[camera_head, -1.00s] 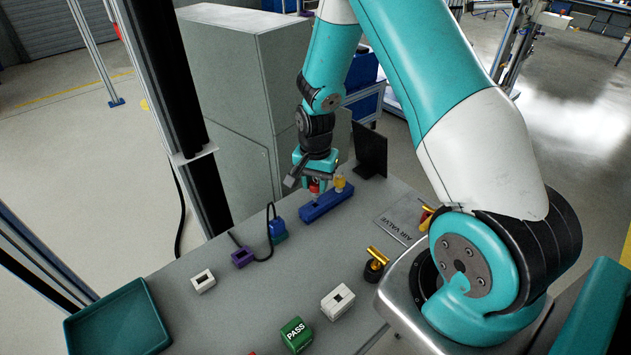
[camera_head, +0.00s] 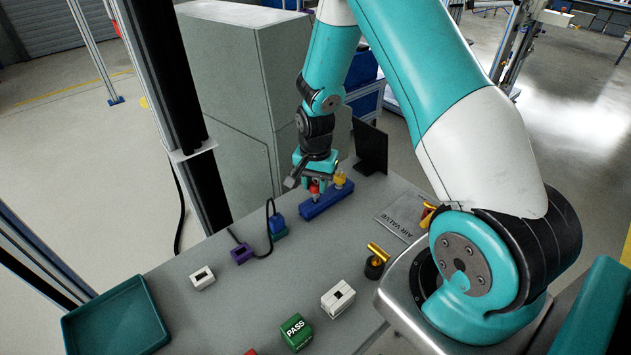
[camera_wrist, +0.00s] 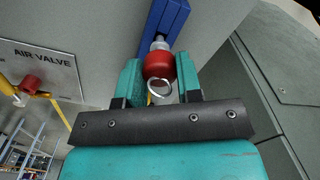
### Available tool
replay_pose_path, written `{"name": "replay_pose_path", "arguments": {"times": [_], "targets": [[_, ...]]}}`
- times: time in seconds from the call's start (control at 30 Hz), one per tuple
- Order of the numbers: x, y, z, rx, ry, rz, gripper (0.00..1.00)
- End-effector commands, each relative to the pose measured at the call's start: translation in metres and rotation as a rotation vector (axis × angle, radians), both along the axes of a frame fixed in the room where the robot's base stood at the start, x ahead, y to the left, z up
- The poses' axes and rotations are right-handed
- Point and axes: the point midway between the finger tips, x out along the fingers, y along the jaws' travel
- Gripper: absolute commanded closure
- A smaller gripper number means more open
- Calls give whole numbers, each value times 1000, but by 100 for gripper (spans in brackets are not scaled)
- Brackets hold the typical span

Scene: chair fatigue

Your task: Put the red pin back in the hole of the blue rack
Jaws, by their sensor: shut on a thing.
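The blue rack (camera_head: 330,199) is a long block lying on the table, with a yellow pin (camera_head: 340,180) at its right part. My gripper (camera_head: 316,185) is over the left part of the rack, shut on the red pin (camera_head: 314,190). In the wrist view the red pin (camera_wrist: 159,66) shows a round red head with a metal ring and a grey shank between my fingers (camera_wrist: 158,80). The shank points at the blue rack (camera_wrist: 165,22) and meets its near end in the picture. I cannot tell how deep the shank sits; the hole is hidden.
A black upright plate (camera_head: 370,148) stands behind the rack. A blue and green block (camera_head: 277,226) with a black cable is left of it. The AIR VALVE label (camera_head: 400,217) lies to the right. A green tray (camera_head: 115,318), white blocks and a PASS cube (camera_head: 296,332) are nearer.

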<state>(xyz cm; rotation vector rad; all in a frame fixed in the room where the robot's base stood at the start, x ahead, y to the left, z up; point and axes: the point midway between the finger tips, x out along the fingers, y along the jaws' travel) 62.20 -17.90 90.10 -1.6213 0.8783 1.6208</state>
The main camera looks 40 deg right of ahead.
Motion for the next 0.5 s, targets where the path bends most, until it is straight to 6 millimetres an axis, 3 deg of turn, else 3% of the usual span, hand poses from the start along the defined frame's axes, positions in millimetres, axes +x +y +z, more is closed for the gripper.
{"name": "replay_pose_path", "arguments": {"times": [0.5], "targets": [[0, 0, -14, 0, 0, 0, 88]]}}
